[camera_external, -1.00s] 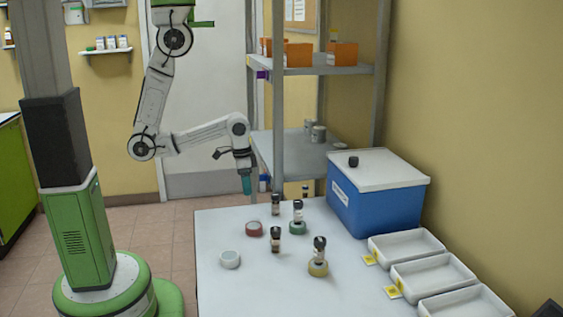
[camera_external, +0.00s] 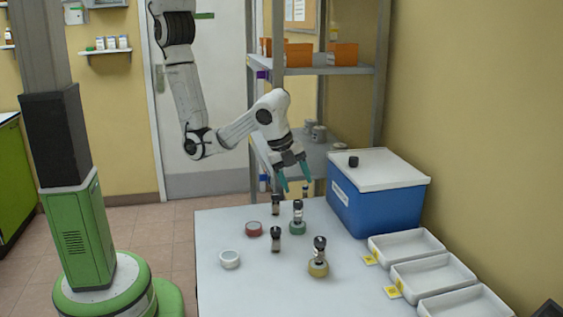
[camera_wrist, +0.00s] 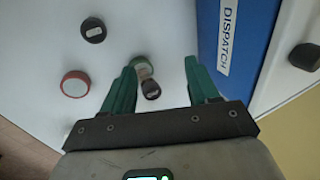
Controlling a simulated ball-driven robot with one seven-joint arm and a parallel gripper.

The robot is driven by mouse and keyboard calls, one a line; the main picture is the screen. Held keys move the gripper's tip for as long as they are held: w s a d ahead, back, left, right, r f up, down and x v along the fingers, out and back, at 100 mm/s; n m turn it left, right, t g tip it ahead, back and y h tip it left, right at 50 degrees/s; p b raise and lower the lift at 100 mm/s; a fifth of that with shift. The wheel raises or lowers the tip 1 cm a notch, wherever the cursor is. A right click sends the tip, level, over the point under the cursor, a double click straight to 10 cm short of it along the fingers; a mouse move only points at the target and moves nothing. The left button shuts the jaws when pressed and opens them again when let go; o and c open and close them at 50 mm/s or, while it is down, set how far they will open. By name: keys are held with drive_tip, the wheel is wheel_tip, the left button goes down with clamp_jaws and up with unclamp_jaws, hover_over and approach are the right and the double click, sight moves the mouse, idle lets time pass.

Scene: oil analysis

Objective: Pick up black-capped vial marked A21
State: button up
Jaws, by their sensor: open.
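Several black-capped vials with brown bodies stand on the white table; their markings are too small to read, so I cannot tell which is A21. Others stand at the table's back left (camera_external: 275,205), middle (camera_external: 276,239) and far edge (camera_external: 305,192). My gripper (camera_external: 295,180) is open and empty above the back of the table.
A blue box (camera_external: 375,207) marked DISPATCH, with a black knob on its white lid, stands right of my gripper. Several white trays (camera_external: 405,246) line the right side. A red ring (camera_external: 254,229) and white ring (camera_external: 230,259) lie at left. A metal shelf (camera_external: 279,100) stands behind.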

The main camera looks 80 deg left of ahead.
drive_tip(key=s+d+r+m+g, duration=0.15)
drive_tip(key=d+m, duration=0.25)
drive_tip(key=d, duration=0.4)
drive_tip(key=m+g, duration=0.2)
drive_tip(key=m, duration=0.2)
approach(276, 240)
drive_tip(key=shift+w+a, duration=0.5)
drive_tip(key=shift+a, duration=0.05)
drive_tip(key=shift+s+f+g+b, duration=0.2)
drive_tip(key=shift+g+b, duration=0.05)
drive_tip(key=shift+b, duration=0.1)
wheel_tip(276, 240, down, 5)
drive_tip(key=b, duration=0.3)
drive_tip(key=shift+f+b, duration=0.25)
drive_tip(key=shift+b, duration=0.15)
drive_tip(key=shift+f+p, duration=0.55)
drive_tip(key=shift+f, duration=2)
drive_tip(key=shift+c, duration=0.3)
clamp_jaws()
